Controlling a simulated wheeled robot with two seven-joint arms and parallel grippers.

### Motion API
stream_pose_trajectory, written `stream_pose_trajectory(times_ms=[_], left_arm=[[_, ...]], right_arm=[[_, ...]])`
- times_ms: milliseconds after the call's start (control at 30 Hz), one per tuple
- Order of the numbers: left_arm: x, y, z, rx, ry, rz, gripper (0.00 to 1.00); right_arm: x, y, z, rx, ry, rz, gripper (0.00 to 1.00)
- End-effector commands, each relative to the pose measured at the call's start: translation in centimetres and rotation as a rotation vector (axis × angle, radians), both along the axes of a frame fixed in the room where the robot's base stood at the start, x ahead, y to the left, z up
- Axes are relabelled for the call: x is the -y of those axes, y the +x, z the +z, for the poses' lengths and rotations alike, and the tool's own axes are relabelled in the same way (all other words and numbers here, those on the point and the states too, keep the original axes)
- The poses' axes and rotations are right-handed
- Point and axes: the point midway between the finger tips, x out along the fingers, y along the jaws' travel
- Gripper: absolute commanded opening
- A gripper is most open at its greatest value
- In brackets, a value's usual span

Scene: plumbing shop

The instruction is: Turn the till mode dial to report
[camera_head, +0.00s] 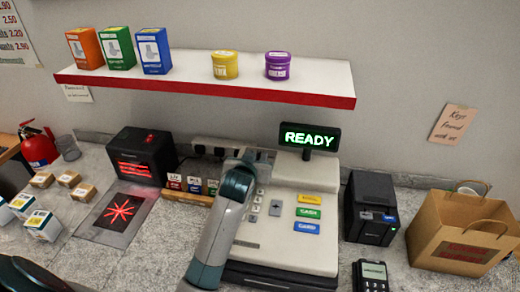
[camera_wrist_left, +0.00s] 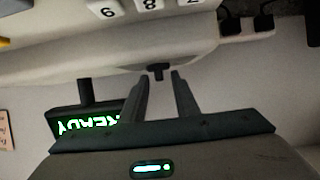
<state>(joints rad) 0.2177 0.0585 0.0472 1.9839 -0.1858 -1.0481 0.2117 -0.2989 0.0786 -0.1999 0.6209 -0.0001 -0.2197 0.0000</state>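The till (camera_head: 305,248) stands on the counter, its display (camera_head: 309,137) lit with READY. A small dark knob (camera_wrist_left: 158,71), seemingly the mode dial, shows in the left wrist view on a pale panel of the till. My left gripper (camera_wrist_left: 160,80) is open, with one fingertip on each side of the knob and a visible gap to it. In the head view my left arm crosses the till and hides the dial and part of the keys. The dial's markings cannot be read. My right gripper is not in view.
A red-edged shelf (camera_head: 205,88) with boxes and tins overhangs the back. A black printer (camera_head: 370,210), card terminal (camera_head: 371,276) and paper bag (camera_head: 463,238) stand to the right. A black scanner (camera_head: 142,156) and small boxes (camera_head: 43,225) are left.

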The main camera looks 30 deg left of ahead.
Motion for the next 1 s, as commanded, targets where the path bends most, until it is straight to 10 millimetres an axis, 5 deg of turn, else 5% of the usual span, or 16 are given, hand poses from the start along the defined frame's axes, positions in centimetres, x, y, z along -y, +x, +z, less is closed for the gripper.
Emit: stream_pose_trajectory(times_ms=[467,600,1000], left_arm=[[0.04,-0.29,-0.28,0.0,-0.001,0.001,0.28],[0.04,-0.28,-0.27,0.0,-0.001,0.001,0.0],[-0.09,-0.29,-0.25,0.001,0.001,-0.022,0.0]], right_arm=[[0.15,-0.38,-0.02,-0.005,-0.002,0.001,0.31],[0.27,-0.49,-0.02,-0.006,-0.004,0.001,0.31],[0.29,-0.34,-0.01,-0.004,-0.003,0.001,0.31]])
